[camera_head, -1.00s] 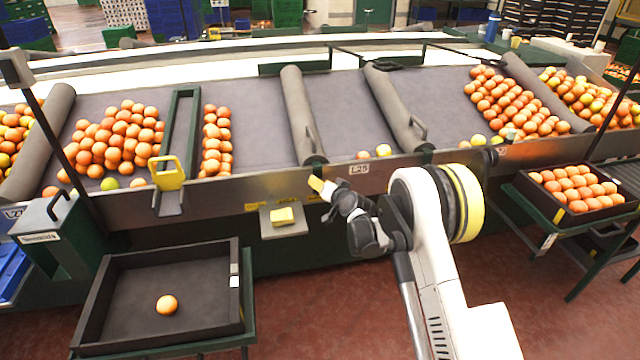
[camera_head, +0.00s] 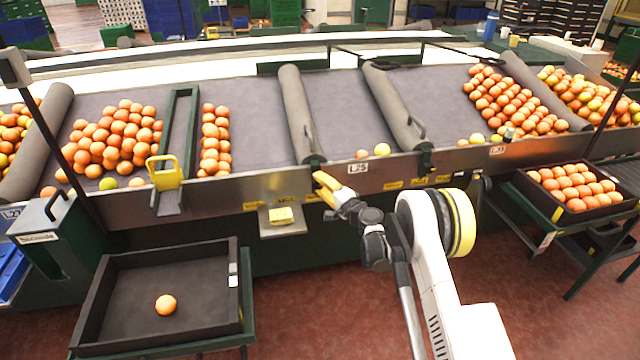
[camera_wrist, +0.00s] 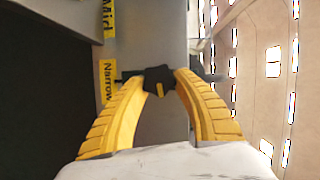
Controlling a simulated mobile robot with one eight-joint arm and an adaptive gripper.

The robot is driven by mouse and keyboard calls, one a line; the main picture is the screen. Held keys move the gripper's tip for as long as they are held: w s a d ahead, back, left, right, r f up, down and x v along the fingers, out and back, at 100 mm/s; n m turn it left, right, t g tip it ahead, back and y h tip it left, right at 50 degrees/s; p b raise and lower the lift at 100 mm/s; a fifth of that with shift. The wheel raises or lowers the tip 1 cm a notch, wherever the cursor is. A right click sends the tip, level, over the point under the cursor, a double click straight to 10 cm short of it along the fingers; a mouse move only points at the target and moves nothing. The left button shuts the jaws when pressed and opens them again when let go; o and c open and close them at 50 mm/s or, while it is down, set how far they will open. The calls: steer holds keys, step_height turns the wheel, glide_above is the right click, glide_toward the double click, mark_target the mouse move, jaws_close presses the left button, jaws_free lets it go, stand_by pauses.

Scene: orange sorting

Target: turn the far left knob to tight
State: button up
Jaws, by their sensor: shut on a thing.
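A black knob (camera_wrist: 159,78) with a yellow mark shows in the wrist view on a grey panel. My gripper (camera_wrist: 160,76) has its two yellow fingers around it, with the tips against its sides. The yellow mark points down the picture, toward my palm. A yellow label reading "Narrow" (camera_wrist: 107,82) is left of the knob, and one reading "Mid" (camera_wrist: 109,18) is farther up. In the head view my gripper (camera_head: 320,180) is at the sorting table's front panel (camera_head: 225,190); the knob cannot be made out there.
A small shelf with a yellow block (camera_head: 281,216) juts out left of my gripper. A dark tray with one orange (camera_head: 165,305) stands at lower left. A full crate of oranges (camera_head: 574,186) stands at right. Grey rollers and oranges lie on the table above.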

steer(key=shift+m, duration=0.6)
steer(key=shift+c, duration=0.2)
steer(key=shift+y, duration=0.3)
steer(key=o, duration=1.3)
steer(key=shift+a, duration=0.1)
steer(key=shift+c, duration=0.2)
steer(key=v, duration=1.2)
steer(key=shift+f, duration=0.15)
